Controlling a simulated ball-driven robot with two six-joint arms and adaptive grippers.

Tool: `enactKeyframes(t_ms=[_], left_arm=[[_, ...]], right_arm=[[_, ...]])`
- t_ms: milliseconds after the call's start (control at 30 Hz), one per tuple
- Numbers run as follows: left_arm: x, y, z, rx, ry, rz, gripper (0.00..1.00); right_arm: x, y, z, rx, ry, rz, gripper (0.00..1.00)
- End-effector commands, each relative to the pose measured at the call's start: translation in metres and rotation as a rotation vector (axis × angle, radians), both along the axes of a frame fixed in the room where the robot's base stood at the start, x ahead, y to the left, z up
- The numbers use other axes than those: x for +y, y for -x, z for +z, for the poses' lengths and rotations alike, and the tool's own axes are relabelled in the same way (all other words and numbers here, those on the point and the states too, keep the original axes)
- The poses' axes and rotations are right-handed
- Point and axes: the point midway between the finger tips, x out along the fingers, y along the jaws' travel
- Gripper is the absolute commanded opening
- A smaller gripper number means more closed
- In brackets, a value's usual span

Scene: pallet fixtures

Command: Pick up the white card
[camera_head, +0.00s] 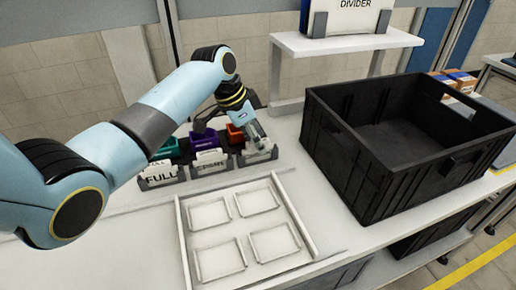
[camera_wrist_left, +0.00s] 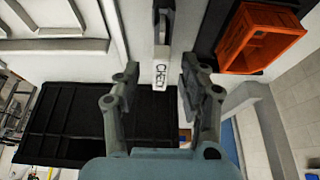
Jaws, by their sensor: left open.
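A white card (camera_wrist_left: 160,76) with dark lettering that starts "CHE" stands in a dark holder (camera_wrist_left: 163,22) in the left wrist view. In the head view this card (camera_head: 258,158) is the rightmost of a row of label cards, partly hidden by my gripper. My left gripper (camera_head: 257,138) is over the card's holder, pointing down. In the left wrist view its fingers (camera_wrist_left: 161,70) are open, one on each side of the card, with gaps to both. I cannot tell how far above the card the fingertips are. My right gripper is not in view.
Cards reading "FULL" (camera_head: 160,176) and "SPARE" (camera_head: 208,162) stand left of the card. Teal, purple and orange bins (camera_head: 236,134) sit behind. A white four-pocket tray (camera_head: 181,222) lies in front, and a large black crate (camera_head: 356,172) stands to the right.

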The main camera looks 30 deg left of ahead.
Motion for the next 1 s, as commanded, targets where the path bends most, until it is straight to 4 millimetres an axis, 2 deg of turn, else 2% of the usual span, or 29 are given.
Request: enactKeyframes(t_ms=[200,233,533,867,1000], left_arm=[[-0.0003,-0.0007,-0.0007,-0.002,0.0,-0.001,0.42],[-0.0003,-0.0007,-0.0007,-0.001,0.0,0.0,0.4],[-0.0001,-0.0006,-0.0005,-0.001,0.001,0.0,0.0],[-0.0001,-0.0007,0.0006,-0.001,0.0,0.0,0.0],[0.0001,-0.0011,0.0083,-0.002,0.0,-0.001,0.0]], right_arm=[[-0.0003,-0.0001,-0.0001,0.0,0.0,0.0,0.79],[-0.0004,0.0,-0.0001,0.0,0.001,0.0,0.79],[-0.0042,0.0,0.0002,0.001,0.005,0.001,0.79],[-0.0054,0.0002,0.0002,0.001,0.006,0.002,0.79],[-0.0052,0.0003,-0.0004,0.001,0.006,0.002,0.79]])
